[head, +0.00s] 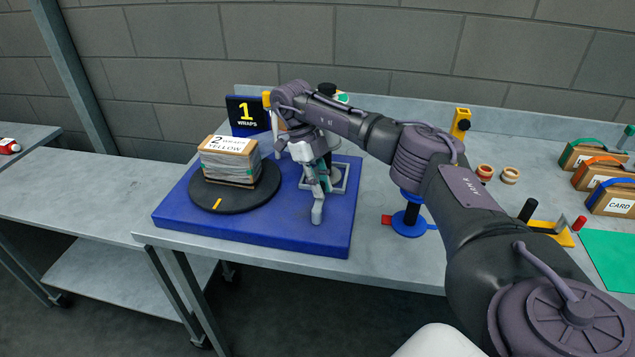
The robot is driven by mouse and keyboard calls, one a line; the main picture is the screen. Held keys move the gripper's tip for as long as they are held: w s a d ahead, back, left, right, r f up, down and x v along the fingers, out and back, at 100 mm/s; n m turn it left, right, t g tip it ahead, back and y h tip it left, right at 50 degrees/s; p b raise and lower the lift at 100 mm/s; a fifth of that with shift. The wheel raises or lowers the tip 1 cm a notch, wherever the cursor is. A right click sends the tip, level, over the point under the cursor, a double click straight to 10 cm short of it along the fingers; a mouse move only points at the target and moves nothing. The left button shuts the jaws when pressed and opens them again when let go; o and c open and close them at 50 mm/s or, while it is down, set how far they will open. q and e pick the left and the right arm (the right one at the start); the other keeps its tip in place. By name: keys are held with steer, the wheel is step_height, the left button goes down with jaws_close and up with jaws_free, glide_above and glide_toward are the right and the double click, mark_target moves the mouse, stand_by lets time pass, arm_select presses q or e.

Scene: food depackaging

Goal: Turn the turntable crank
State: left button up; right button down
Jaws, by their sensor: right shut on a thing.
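The turntable (234,196) is a round black disc on the left of a blue base (270,236). A box-shaped stack (229,163) sits on it, with a label reading "2" and "YELLOW". A grey square frame (342,178) on the base's right marks the crank's place. My right gripper (317,198) reaches down in front of this frame and is shut on the crank, which the fingers and arm mostly hide. The exact grip is not clear. My left gripper is not in view.
A black sign (246,115) reading "1 WRAPS" stands behind the turntable. A blue stand (410,222) with a black post is right of the base. Tape rolls (510,175), a yellow dispenser (460,123) and card boxes (612,197) are farther right. A bare table (90,190) is at left.

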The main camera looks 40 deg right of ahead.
steer(key=shift+s+d, duration=0.1)
stand_by(0.3)
steer(key=c, duration=1)
jaws_free()
steer(key=shift+c, duration=0.2)
steer(key=d+v, duration=0.1)
steer(key=v, duration=1.1)
steer(key=shift+a, duration=0.4)
